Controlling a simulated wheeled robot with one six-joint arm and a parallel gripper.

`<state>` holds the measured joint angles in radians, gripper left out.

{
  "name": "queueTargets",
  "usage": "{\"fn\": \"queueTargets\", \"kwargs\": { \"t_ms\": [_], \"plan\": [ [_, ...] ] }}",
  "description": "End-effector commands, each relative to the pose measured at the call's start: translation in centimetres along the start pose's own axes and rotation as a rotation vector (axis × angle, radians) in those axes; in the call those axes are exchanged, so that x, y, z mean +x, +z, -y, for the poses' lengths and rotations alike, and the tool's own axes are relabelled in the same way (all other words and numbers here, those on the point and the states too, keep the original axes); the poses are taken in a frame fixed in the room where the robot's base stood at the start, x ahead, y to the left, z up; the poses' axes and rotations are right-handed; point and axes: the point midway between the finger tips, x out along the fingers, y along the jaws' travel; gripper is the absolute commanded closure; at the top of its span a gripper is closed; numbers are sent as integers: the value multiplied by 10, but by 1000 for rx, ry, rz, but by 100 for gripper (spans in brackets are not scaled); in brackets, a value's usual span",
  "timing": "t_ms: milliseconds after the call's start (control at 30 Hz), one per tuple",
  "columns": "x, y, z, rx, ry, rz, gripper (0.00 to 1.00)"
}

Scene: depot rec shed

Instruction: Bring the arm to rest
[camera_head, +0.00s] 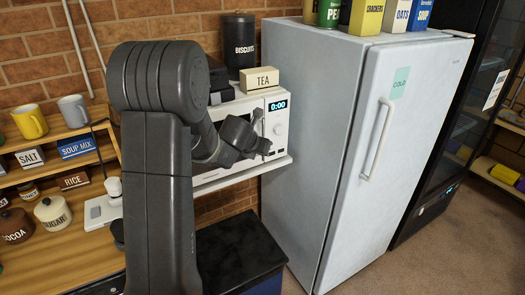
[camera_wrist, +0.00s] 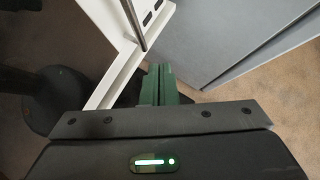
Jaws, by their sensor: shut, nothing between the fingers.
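My arm rises dark grey in the head view and bends forward in front of the white microwave (camera_head: 275,122). My gripper (camera_head: 264,146) is at the microwave's front, near its handle and display side; I cannot tell whether it touches. In the wrist view my gripper's fingers (camera_wrist: 160,72) are together with nothing between them, close to a white edge and a thin metal bar (camera_wrist: 133,22). My arm hides part of the microwave's front.
A TEA box (camera_head: 260,80) and a BISCUITS tin (camera_head: 238,45) are by the microwave. A tall fridge (camera_head: 335,150) stands close on the right. A dark bin (camera_head: 240,250) stands below. Mugs and jars fill the left shelves. Floor is open at lower right.

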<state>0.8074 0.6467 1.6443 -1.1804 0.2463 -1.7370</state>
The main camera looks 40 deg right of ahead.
Motion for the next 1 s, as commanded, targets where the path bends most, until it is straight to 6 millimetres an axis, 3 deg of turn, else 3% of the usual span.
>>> {"fn": "queueTargets", "kwargs": {
  "t_ms": [200, 400, 633, 1000],
  "plan": [
    [-38, 3, 10, 2, -2, 2, 100],
    [-62, 3, 17, 2, -2, 0, 100],
    [-69, 1, 19, 1, -3, -2, 100],
    [-63, 0, 18, 1, -3, -3, 100]
  ]
}}
